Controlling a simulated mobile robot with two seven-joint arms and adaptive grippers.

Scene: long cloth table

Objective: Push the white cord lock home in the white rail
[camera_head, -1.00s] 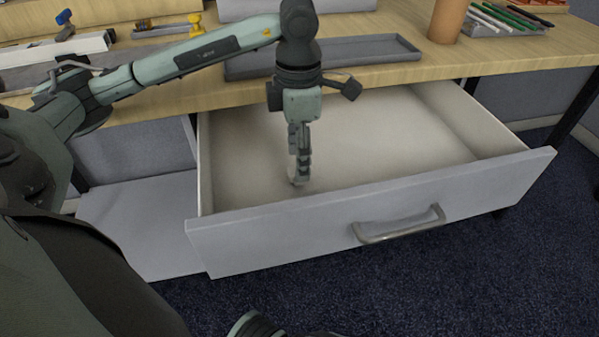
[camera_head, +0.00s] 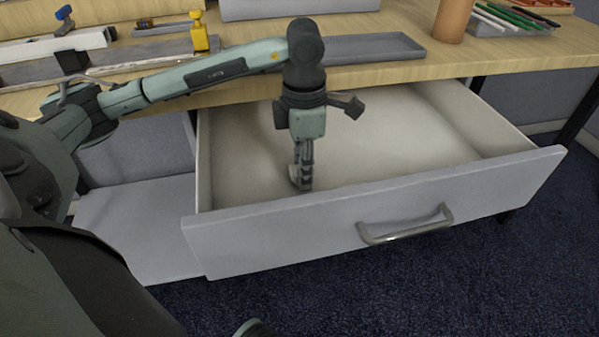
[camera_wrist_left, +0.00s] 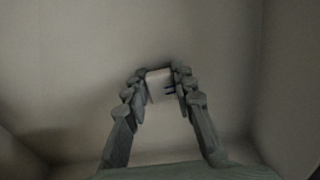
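My left gripper (camera_head: 302,178) points down inside the open drawer, behind its front panel. In the left wrist view, its fingertips (camera_wrist_left: 162,78) close around a small white block with dark bluish marks, which looks like the white cord lock (camera_wrist_left: 159,86). The block seems to touch both fingers. Whether it is clear of the drawer floor I cannot tell. A long white piece on the table at the far left looks like the white rail (camera_head: 88,40). My right gripper is not in view.
The pale drawer (camera_head: 400,120) is pulled out, with bare floor around the gripper. On the table are a grey rail with a yellow piece (camera_head: 199,32), a black block (camera_head: 72,61), a grey tray (camera_head: 375,48), a brown cylinder (camera_head: 451,20) and a pen tray (camera_head: 510,30).

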